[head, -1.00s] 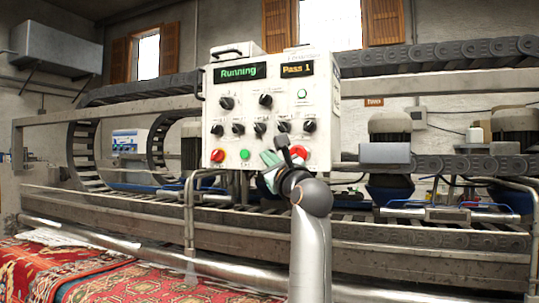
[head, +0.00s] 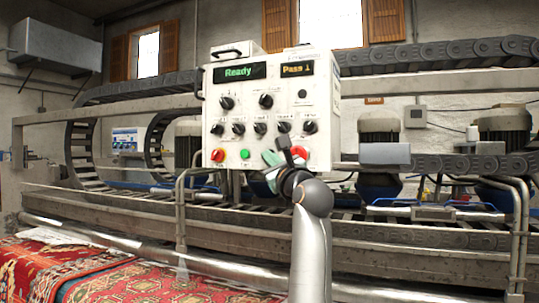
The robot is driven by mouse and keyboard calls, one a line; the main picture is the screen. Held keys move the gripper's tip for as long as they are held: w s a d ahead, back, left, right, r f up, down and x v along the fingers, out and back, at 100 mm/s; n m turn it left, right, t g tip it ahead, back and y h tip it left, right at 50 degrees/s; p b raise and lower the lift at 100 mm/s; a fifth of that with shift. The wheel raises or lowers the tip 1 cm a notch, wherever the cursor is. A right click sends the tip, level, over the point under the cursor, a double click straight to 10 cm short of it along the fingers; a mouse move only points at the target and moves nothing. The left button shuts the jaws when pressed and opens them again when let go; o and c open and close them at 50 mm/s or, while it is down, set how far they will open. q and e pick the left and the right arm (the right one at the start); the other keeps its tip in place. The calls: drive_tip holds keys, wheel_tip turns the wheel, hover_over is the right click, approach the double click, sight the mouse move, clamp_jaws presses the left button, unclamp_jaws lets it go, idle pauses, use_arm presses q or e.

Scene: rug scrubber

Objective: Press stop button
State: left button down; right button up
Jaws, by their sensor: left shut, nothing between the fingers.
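The white control panel (head: 213,110) stands upright, with one display reading "Ready" (head: 239,73) and another reading "Pass 1" (head: 297,69). Along its lower edge are a red button (head: 217,155) at left, a green button (head: 244,154) and a larger red button (head: 299,152) at right. The small labels under the buttons are too blurred to read. My left gripper (head: 271,161) is shut and empty at the panel's lower edge, between the green button and the right red button. My right gripper is out of view.
Several black knobs (head: 265,101) sit above the buttons. The rug machine's metal frame (head: 100,218) runs behind and below the panel. Pipe rails (head: 181,215) stand near the panel. A red patterned rug (head: 110,280) lies at lower left.

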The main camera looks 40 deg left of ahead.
use_arm(q)
drive_tip(key=shift+s+d+b, duration=0.2)
drive_tip(key=shift+s+b, duration=0.3)
drive_tip(key=shift+s, duration=0.25)
drive_tip(key=shift+f, duration=0.1)
